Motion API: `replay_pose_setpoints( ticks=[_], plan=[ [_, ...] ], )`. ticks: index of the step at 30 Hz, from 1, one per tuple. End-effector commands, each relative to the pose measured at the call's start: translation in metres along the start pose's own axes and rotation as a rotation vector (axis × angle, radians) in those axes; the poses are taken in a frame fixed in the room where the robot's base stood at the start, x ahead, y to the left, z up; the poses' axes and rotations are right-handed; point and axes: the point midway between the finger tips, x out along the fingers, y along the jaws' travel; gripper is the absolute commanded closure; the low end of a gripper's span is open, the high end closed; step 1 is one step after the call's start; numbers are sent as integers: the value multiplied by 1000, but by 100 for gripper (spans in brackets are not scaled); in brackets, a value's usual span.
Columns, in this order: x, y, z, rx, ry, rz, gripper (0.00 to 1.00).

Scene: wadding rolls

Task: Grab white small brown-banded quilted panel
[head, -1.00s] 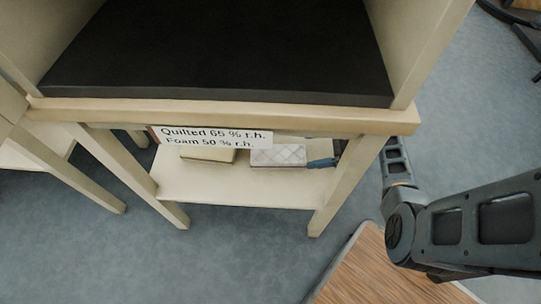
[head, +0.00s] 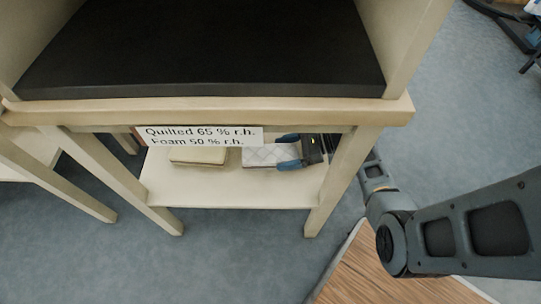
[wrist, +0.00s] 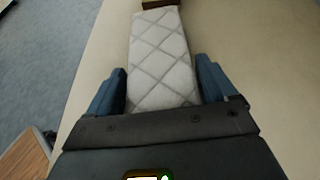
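A white quilted panel (head: 262,155) with a diamond stitch pattern lies on the lower shelf, right of a cream panel. In the wrist view the white panel (wrist: 160,60) runs away from me between my fingers. A brown piece (wrist: 160,4) shows at its far end; I cannot tell if it is a band or a separate thing. My gripper (head: 279,151) is open, with one blue finger on each side of the panel's near end. In the wrist view my gripper (wrist: 160,82) straddles the panel; contact is not clear.
The cream panel (head: 198,156) with darker edges lies left on the same shelf (head: 230,190). A sign reading Quilted 65 % r.h., Foam 50 % r.h. (head: 200,136) hangs from the top's front edge. Table legs (head: 340,180) flank the shelf. The shelf front is bare.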

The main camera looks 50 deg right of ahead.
Motion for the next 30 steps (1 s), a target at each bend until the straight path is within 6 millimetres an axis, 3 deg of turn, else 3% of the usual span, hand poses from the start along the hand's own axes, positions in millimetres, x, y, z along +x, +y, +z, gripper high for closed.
replay_pose_setpoints(
  ticks=[10,20,30],
  plan=[
    [0,0,0,0,0,0,48],
    [-4,0,10,-2,0,0,48],
    [-28,0,69,-3,0,1,48]
  ],
)
